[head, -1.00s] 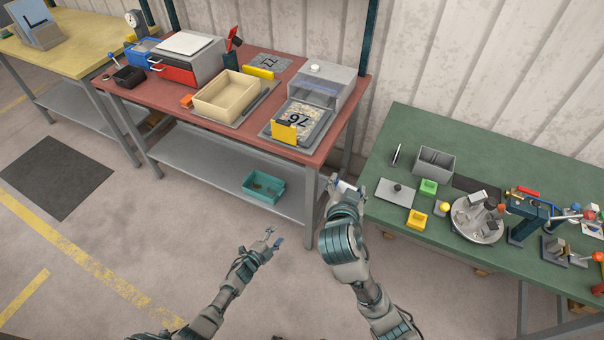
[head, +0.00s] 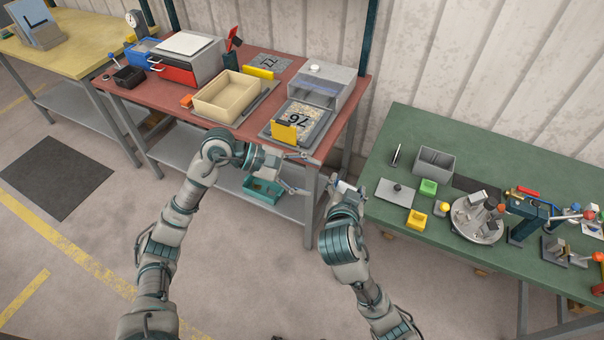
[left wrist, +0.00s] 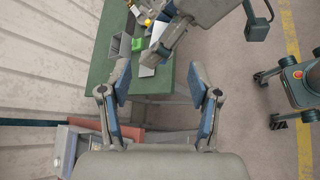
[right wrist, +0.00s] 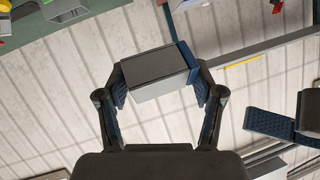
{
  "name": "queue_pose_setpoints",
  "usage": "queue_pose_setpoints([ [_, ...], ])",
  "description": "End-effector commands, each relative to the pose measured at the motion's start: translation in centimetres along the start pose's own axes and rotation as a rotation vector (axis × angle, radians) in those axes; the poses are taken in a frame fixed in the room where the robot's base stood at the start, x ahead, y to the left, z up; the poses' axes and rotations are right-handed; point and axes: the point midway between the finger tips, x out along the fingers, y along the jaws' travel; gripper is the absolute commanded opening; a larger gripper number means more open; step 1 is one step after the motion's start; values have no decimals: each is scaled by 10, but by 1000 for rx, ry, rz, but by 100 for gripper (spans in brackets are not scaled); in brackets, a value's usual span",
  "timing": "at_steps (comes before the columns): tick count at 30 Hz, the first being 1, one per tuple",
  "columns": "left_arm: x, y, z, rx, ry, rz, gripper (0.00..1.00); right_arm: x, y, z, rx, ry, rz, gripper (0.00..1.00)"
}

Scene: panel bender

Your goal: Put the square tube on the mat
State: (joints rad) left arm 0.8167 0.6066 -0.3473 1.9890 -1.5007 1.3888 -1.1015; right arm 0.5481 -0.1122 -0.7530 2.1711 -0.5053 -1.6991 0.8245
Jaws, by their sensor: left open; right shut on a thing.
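My right gripper (right wrist: 160,88) is shut on a grey, box-shaped piece (right wrist: 155,72), which looks like the square tube; its near face looks closed, so I cannot tell if it is hollow. In the head view my right gripper (head: 347,188) holds it in the air between the red and green tables. My left gripper (left wrist: 160,95) is open and empty; in the head view it (head: 300,172) is at the front edge of the red table, left of the right gripper. A dark flat mat (head: 55,177) lies on the floor at left; a dark strip (head: 477,185) lies on the green table.
The red table (head: 270,130) carries a beige bin (head: 228,95), numbered plates and a clear-fronted box.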

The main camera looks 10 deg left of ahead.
Motion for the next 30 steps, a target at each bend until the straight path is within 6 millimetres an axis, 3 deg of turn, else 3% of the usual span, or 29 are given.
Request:
queue_pose_setpoints([
  [3,-8,-3,5,127,93,-21,62,0,0,0,0,0,0,29],
  [7,1,-4,3,152,113,-28,62,1,0,0,0,0,0,29],
  [21,88,-5,-5,144,107,-26,62,0,0,0,0,0,0,29],
  [30,107,-6,-9,144,109,-24,62,0,-1,0,-1,0,0,29],
])
